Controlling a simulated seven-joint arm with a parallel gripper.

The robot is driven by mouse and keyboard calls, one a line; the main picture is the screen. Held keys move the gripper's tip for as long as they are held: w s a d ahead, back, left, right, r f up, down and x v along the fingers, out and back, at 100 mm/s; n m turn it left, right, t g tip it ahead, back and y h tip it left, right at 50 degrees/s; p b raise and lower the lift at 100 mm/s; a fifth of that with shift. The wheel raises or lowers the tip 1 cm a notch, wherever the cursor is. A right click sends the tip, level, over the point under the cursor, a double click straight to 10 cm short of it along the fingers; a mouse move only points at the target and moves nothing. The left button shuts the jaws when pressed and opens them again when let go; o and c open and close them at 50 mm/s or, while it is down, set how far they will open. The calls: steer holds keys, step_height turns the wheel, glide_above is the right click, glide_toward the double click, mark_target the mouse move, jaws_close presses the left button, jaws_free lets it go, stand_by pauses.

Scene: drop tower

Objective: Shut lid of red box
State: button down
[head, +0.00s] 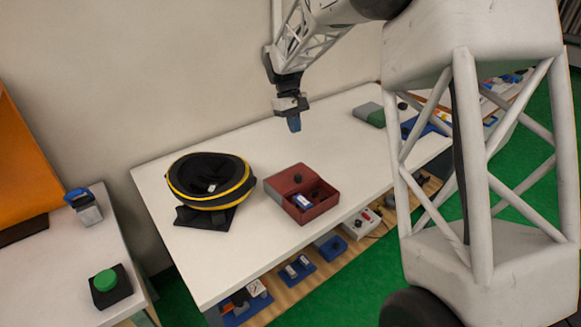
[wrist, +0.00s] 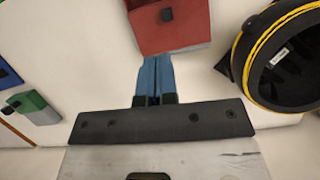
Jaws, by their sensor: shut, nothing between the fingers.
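The red box (head: 318,211) stands on the white table. My gripper (head: 294,124) hangs above the table, behind and above the box, with blue fingers together and empty. The rest of the box is cut off there.
A black and yellow round bag-like object (head: 211,182) lies left of the box. A grey-green block (head: 370,115) and blue items (head: 427,127) are farther right on the table. A lower shelf holds several small items. Table surface around the box is mostly clear.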

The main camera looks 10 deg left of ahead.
steer(key=w+a+f+n, duration=0.1)
steer(key=w+a+f, duration=0.3)
steer(key=a+f, duration=0.2)
steer(key=shift+w+a+g+h, duration=0.15)
steer(key=shift+a+g+h, duration=0.2)
steer(key=shift+g+h, duration=0.05)
steer(key=shift+f, duration=0.1)
glide_toward(294, 181)
steer(key=f, duration=0.1)
steer(key=w+a+f, duration=0.1)
steer(key=f, duration=0.1)
steer(key=w+f, duration=0.1)
steer(key=shift+a+f, duration=0.35)
steer(key=shift+f, duration=0.05)
steer(key=shift+s+d, duration=0.7)
steer(key=shift+d, duration=0.1)
steer(key=shift+s+d, duration=0.6)
steer(key=shift+s, duration=0.05)
steer(key=shift+d, duration=0.1)
steer(key=shift+s+d+f, duration=0.1)
steer(key=shift+s+d, duration=3.65)
steer(key=shift+s, duration=0.05)
